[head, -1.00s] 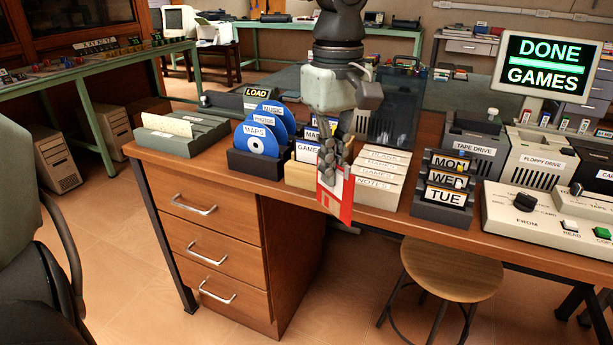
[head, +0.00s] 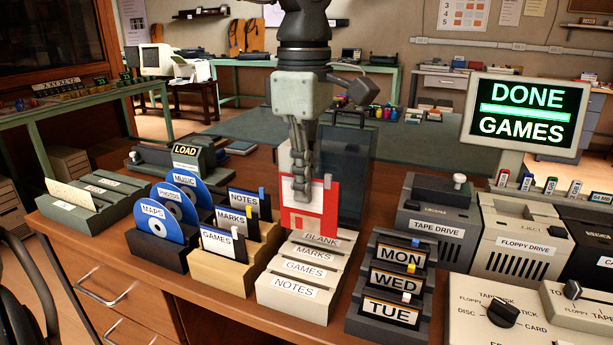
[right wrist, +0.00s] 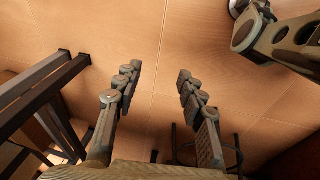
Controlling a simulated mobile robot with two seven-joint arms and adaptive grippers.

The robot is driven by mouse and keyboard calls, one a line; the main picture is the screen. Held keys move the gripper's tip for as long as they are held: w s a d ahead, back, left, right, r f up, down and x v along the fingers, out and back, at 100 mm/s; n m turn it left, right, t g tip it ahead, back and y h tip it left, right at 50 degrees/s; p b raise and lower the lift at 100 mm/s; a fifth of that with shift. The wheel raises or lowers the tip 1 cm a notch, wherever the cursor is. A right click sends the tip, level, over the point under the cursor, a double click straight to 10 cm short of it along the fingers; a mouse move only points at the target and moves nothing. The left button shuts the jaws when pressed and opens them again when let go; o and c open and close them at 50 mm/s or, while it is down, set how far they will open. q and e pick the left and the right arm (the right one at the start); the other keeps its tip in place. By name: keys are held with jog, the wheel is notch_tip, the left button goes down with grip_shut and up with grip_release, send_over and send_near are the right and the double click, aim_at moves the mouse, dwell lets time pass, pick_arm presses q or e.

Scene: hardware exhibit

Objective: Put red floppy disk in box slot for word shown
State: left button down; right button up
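My left gripper (head: 303,192) is shut on the red floppy disk (head: 322,205) by its upper part. The disk hangs upright at the back of the cream slot box (head: 262,290), its lower edge close to the BLANK label; I cannot tell whether it touches the box. The box's labels read BLANK, MARKS, GAMES and NOTES from back to front. The screen (head: 522,112) shows DONE above GAMES. My right gripper (right wrist: 160,72) is open and empty above the floor in the right wrist view.
Left of the box stand a wooden holder (head: 207,272) with labelled cards and a black rack (head: 152,252) with blue discs. Right of it are the MON, WED, TUE holder (head: 362,322), tape drive (head: 440,215) and floppy drive (head: 520,240). A stool shows below my right gripper.

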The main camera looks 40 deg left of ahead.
aim_at(306, 216)
pick_arm(q)
notch_tip(306, 216, down, 2)
jog(key=shift+f, duration=0.1)
jog(key=shift+f+b, duration=0.75)
jog(key=shift+f, duration=0.4)
pick_arm(e)
jog(key=w+a+r, duration=0.1)
jog(key=w+r, duration=0.2)
jog(key=r, duration=0.3)
jog(key=shift+w+r+t, duration=0.4)
pick_arm(q)
jog(key=shift+d+b, duration=0.1)
jog(key=shift+b, duration=0.25)
pick_arm(e)
jog(key=shift+f, duration=0.15)
pick_arm(q)
jog(key=shift+f+b, duration=0.45)
jog(key=shift+b, duration=0.2)
pick_arm(e)
jog(key=shift+f, duration=0.65)
pick_arm(q)
jog(key=shift+f, duration=0.15)
pick_arm(e)
jog(key=shift+f, duration=0.15)
pick_arm(q)
jog(key=shift+f+b, duration=1.8)
jog(key=shift+f, duration=0.1)
pick_arm(e)
notch_tip(306, 216, down, 3)
jog(key=shift+f, duration=0.1)
